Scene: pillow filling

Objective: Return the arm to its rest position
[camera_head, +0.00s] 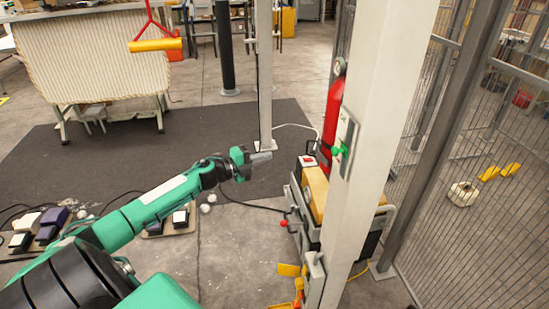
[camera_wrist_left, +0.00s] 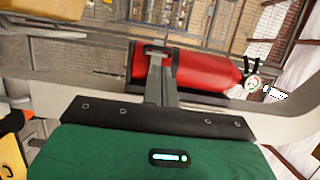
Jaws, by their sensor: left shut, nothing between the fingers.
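My left arm, green and black, reaches in from the lower left in the head view. Its left gripper (camera_head: 261,158) is near the middle of the picture, left of the white post, and looks shut and empty. In the left wrist view the fingers of the left gripper (camera_wrist_left: 158,62) are together with nothing between them. My right gripper is in neither view.
A white post (camera_head: 372,110) stands close on the right, with a red fire extinguisher (camera_head: 332,112) behind it. A machine with a yellow top (camera_head: 315,188) stands at its foot. Foot pedals (camera_head: 52,216) lie at left. A mesh fence (camera_head: 480,190) closes the right. Dark mat (camera_head: 120,150) is mostly clear.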

